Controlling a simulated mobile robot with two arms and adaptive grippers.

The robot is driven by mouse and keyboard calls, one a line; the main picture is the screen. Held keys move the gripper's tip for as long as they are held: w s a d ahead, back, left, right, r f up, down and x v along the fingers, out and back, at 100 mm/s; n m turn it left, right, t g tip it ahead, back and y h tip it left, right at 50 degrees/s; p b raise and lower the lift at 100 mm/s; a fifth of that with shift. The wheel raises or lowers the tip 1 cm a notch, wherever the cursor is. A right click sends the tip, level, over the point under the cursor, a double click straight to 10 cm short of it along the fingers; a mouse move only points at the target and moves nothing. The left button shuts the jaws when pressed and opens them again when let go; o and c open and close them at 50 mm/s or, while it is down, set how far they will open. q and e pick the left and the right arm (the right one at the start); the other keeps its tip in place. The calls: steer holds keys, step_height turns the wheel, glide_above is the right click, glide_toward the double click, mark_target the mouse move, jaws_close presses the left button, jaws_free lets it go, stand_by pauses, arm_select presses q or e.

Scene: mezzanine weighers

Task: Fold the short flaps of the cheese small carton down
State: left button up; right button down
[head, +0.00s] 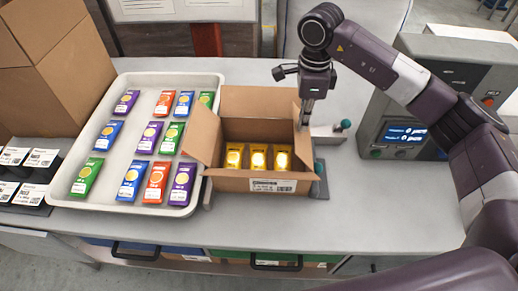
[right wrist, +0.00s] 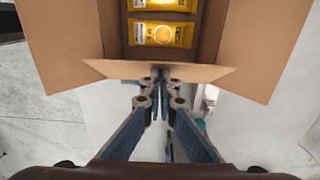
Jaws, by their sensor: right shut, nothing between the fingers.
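The open cheese carton (head: 240,184) stands on the bench with several yellow packs (head: 258,157) inside. Its left short flap (head: 204,134) sticks up and leans outward. Its back long flap (head: 260,102) is raised. My right gripper (head: 305,120) is shut and empty, pointing down at the carton's right side. In the right wrist view, the right short flap (right wrist: 165,70) lies just ahead of the shut fingertips (right wrist: 160,75), which are at its outer edge; I cannot tell if they touch. Both long flaps spread outward there. My left gripper is not in view.
A white tray (head: 133,205) of coloured packs stands left of the carton. A taller brown carton (head: 62,75) and labelled black holders (head: 22,194) are at the far left. A weigher with a blue display (head: 405,134) stands at the right. The front right bench is clear.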

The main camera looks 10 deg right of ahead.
steer(key=shift+w+a+f, duration=0.1)
steer(key=shift+a+f, duration=0.05)
steer(key=shift+a, duration=0.3)
steer(key=shift+a+f+b, duration=0.35)
steer(key=shift+f+b, duration=0.05)
steer(key=shift+b, duration=0.05)
steer(key=shift+w+a+f+b, duration=0.3)
steer(key=shift+a+f+b, duration=0.35)
steer(key=shift+a, duration=0.15)
